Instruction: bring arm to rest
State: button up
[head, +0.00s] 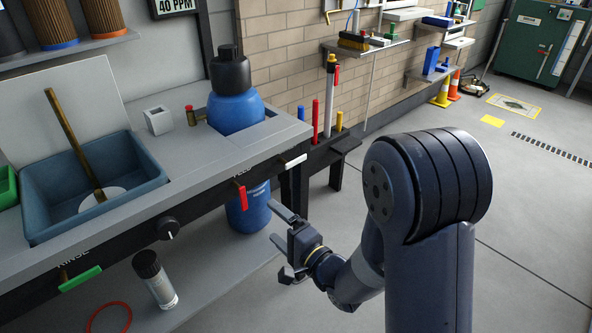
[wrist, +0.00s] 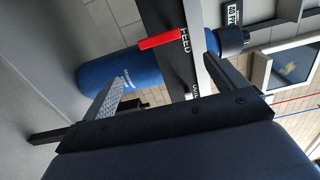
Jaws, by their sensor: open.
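My arm (head: 425,200) reaches in from the lower right in the head view. My gripper (head: 272,222) is open, in front of the bench's right end and apart from it. In the wrist view my gripper (wrist: 163,70) shows its two fingers spread, with nothing held between them. The blue membrane tube (head: 235,105), with a black cap, stands in the bench and its lower part shows below. In the wrist view the blue tube (wrist: 140,65) lies beyond the fingers, and the red FEED handle (wrist: 162,38) is in front of it.
The bench (head: 215,160) carries a blue basin (head: 150,180) with a brown rod. Its front has a red handle (head: 240,195), a green handle (head: 80,278) and a black knob (head: 168,229). A capped white tube (head: 157,283) stands below.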

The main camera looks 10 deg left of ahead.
jog(key=b+x, duration=0.1)
jog(key=x, duration=0.9)
jog(key=p+v, duration=0.1)
jog(key=v, duration=0.9)
jog(key=b+x, duration=0.1)
jog(key=x, duration=0.9)
jog(key=shift+w+d+r+n+b, duration=0.1)
jog(key=shift+d+r+n+b, duration=0.4)
jog(key=shift+n, duration=2.55)
jog(key=shift+w+d+r+n+b, duration=0.15)
jog(key=shift+r+n, duration=0.55)
jog(key=shift+n, duration=2.3)
jog(key=shift+w+d+r+n+b, duration=0.15)
jog(key=shift+d+r+n, duration=0.35)
jog(key=shift+n, duration=2.55)
